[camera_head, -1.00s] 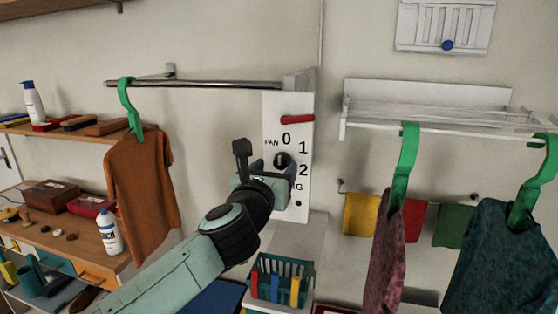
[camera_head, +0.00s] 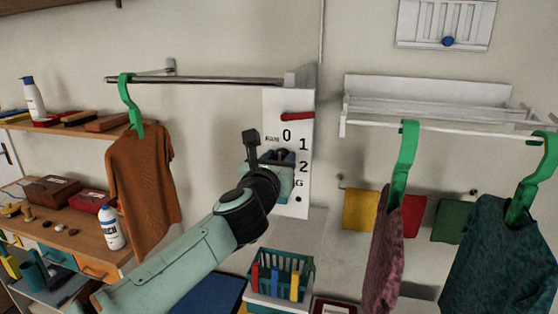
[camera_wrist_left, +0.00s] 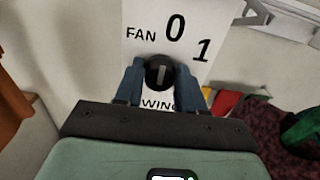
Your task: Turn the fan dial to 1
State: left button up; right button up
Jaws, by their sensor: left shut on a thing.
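The white fan panel (camera_head: 303,190) is mounted on the wall, with the numbers 0, 1 and 2 printed in an arc. The black fan dial (camera_wrist_left: 159,72) shows in the left wrist view below the 0, with a light pointer mark that looks near upright, toward the 0. My left gripper (camera_wrist_left: 160,80) is shut on the dial, one blue finger on each side. In the head view the left gripper (camera_head: 277,158) covers the dial and part of the panel's lettering. My right gripper is not in view.
A red lever (camera_head: 297,116) is at the panel's top. An orange shirt (camera_head: 142,190) hangs left of my arm from a metal rail (camera_head: 200,81). A green basket (camera_head: 280,277) stands below. White drying rack (camera_head: 430,107) and hanging clothes are at the right.

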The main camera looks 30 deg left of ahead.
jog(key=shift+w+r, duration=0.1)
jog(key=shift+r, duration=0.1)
pick_arm(q)
jog(key=shift+r+m+p, duration=0.1)
jog(key=shift+m+p, duration=0.5)
jog(key=shift+m, duration=0.6)
jog(key=m+p, duration=0.1)
jog(key=m, duration=0.2)
jog(key=shift+d+m+p, duration=0.1)
jog(key=shift+m+p, duration=0.2)
jog(key=m+p, duration=0.2)
jog(key=m, duration=0.3)
jog(key=shift+m, duration=0.3)
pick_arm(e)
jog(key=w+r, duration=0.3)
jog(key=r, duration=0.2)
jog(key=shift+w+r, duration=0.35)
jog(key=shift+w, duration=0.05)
pick_arm(q)
jog(key=shift+f, duration=0.2)
jog(key=shift+d, duration=0.1)
jog(key=o, duration=1)
